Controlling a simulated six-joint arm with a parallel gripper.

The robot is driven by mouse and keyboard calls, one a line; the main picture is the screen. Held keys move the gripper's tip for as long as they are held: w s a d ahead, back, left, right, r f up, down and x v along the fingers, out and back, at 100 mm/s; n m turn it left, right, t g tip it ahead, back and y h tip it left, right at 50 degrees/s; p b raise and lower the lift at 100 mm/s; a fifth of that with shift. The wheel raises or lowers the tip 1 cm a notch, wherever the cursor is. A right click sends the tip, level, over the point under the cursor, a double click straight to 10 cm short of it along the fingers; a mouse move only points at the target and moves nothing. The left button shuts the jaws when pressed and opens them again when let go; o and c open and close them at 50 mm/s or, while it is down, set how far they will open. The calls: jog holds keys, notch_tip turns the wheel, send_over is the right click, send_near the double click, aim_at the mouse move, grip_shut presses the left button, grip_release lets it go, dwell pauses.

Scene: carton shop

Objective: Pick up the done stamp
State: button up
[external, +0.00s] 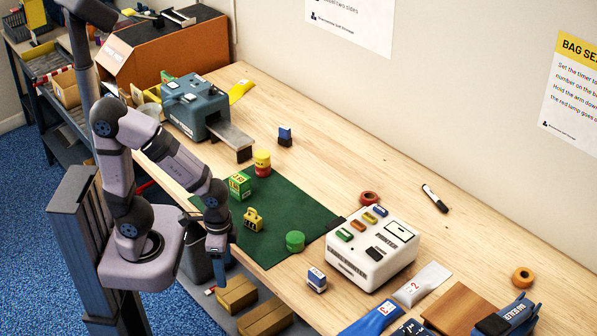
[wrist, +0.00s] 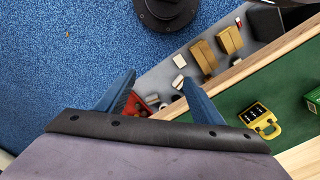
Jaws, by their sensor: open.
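Two small stamp-like blocks with blue tops stand on the wooden bench in the external view. One stamp (external: 317,280), blue and white with small lettering, stands at the front edge left of the white machine. The lettering is too small to tell which is the done stamp. My gripper (external: 218,258) hangs beyond the bench's front edge, left of the nearer stamp and apart from it. In the wrist view my gripper (wrist: 158,80) is open and empty, with no stamp visible.
A green mat (external: 285,205) holds a yellow padlock-like item (external: 253,219), a green box (external: 240,185) and a green round item (external: 295,241). The white machine (external: 373,250) stands beside it. Brown cartons (external: 237,294) lie on a lower shelf. The bench's back is mostly clear.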

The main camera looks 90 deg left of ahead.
aim_at(284, 135)
jog(key=shift+c, duration=0.8)
jog(key=shift+w, duration=0.1)
